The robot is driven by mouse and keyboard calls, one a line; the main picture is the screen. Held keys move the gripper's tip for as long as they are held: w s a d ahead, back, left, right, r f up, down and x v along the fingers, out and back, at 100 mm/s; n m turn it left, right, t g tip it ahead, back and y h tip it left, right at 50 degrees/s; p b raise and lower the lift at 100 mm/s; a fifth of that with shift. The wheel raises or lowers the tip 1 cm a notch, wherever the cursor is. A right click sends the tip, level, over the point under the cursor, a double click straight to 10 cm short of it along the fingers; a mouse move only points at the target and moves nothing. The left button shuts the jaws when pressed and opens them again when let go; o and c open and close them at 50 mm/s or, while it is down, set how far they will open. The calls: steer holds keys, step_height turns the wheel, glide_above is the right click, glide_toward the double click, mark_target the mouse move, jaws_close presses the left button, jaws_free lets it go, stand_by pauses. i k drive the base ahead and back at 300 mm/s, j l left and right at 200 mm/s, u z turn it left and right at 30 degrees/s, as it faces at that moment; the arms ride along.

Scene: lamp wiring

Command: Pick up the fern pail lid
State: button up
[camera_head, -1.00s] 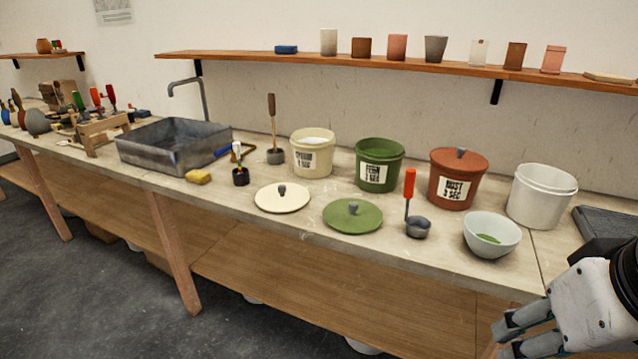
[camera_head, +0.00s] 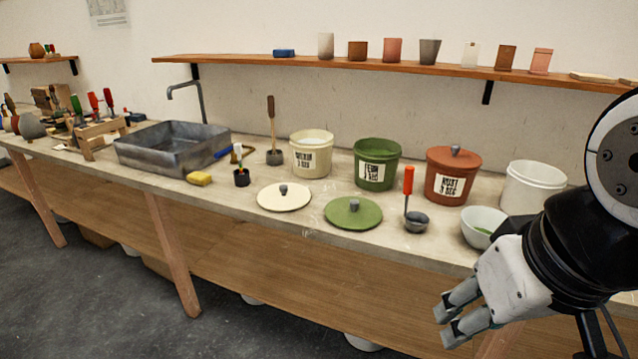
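The fern pail lid (camera_head: 340,217) is a flat green disc with a grey knob (camera_head: 353,204). It lies on the bench in front of the green pail (camera_head: 377,168), whose white label reads FERN and whose top is open. My gripper (camera_head: 443,327) is at the lower right, in front of the bench edge, to the right of the lid and apart from it. Its two fingers point left with a narrow gap between them, and nothing shows between them.
A cream lid (camera_head: 284,200) lies just left of the green lid. A ladle with a red handle (camera_head: 408,184) stands to its right, near a white bowl (camera_head: 476,229). A cream pail (camera_head: 312,159) and a lidded rust pail (camera_head: 450,180) stand behind. A sink (camera_head: 172,150) is farther left.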

mark_target(349, 213)
steer(key=i+j, duration=0.15)
steer(key=i, duration=0.3)
steer(key=i+j+u, duration=0.15)
steer(key=i, duration=0.3)
steer(key=i+j, duration=0.15)
steer(key=i, duration=0.35)
steer(key=j+u, duration=0.05)
